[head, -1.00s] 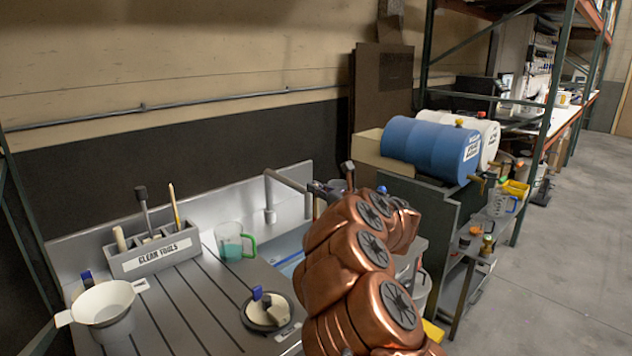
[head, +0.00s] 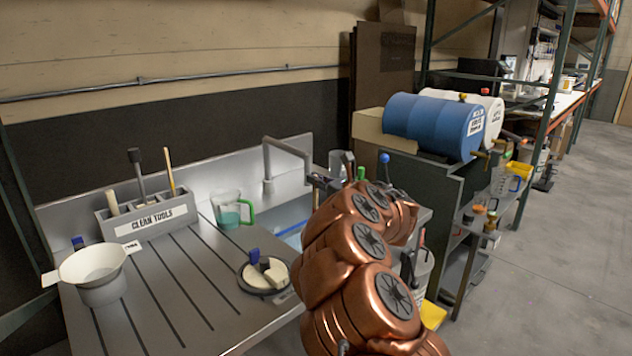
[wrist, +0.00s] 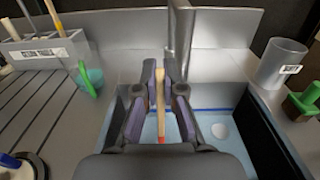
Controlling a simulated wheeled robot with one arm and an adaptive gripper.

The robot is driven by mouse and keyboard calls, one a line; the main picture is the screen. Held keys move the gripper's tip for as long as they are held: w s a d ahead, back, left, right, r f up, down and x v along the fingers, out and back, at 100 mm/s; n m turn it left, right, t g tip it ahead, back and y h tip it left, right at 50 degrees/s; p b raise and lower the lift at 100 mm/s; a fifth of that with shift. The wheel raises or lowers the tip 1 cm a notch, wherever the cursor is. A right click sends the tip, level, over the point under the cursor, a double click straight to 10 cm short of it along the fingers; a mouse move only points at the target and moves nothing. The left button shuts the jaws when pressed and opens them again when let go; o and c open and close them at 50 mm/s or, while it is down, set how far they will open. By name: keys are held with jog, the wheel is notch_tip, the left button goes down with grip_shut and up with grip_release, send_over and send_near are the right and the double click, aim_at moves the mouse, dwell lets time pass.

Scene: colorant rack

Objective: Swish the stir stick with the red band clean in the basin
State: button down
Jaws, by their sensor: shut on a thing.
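My gripper (wrist: 159,88) is shut on a pale wooden stir stick (wrist: 160,105). A red band (wrist: 161,140) shows on the stick between the fingers, towards my wrist. The gripper and stick are over the basin (wrist: 235,118), which has pale blue water or floor and a blue line along its far wall. I cannot tell whether the stick touches the water. In the head view the basin (head: 291,221) is partly hidden behind my copper arm, and the stick is not clearly visible.
The faucet (head: 268,165) rises just behind the basin. The clean tools holder (head: 152,220), a green-handled cup (head: 228,210), a white strainer on a pot (head: 92,268) and a round lid (head: 265,275) stand on the left drainboard. A clear cup (wrist: 283,62) stands right of the basin.

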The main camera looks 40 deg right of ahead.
notch_tip(320, 180, down, 8)
jog(key=b, duration=0.8)
dwell(0.4)
